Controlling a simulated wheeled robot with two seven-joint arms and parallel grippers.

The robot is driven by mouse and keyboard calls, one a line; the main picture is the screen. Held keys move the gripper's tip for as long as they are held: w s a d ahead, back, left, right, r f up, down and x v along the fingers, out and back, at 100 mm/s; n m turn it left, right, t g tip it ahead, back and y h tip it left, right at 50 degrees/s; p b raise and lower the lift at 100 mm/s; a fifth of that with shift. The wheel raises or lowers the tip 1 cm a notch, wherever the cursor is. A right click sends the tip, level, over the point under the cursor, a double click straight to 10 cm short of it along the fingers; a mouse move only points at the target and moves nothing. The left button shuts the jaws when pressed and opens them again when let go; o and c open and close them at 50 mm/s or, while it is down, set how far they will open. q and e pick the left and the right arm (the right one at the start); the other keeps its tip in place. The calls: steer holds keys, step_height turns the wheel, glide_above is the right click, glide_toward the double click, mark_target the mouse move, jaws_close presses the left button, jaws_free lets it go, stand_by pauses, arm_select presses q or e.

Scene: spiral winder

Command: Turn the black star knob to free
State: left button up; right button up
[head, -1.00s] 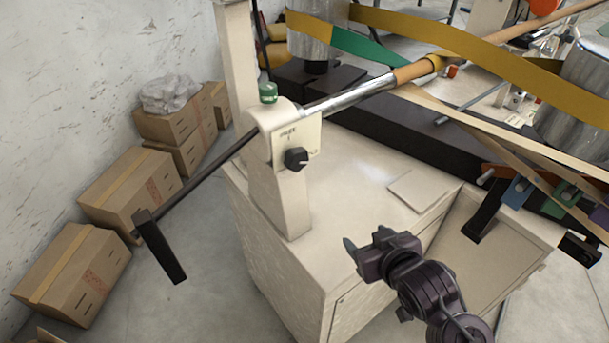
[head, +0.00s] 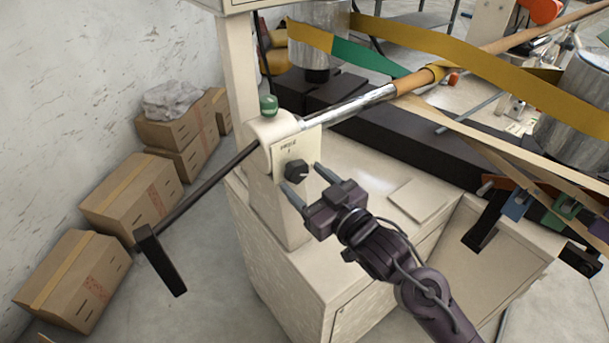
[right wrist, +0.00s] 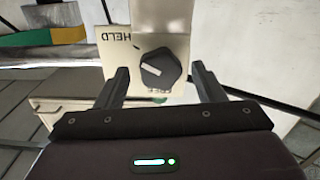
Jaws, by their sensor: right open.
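The black star knob (head: 297,171) sits on the cream plate (head: 312,140) of the machine's post. It also shows in the right wrist view (right wrist: 160,70), with a pale pointer mark on its face. My left gripper is out of view.
A metal shaft with a cardboard tube (head: 480,50) runs from the post to the upper right. A black crank handle (head: 160,259) hangs at the left. Cardboard boxes (head: 70,278) line the wall. The cabinet top (head: 365,185) has bare room beside the post.

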steer(key=shift+w+a, duration=0.35)
steer(key=shift+w, duration=0.1)
steer(key=c, duration=1)
steer(key=shift+o, duration=0.2)
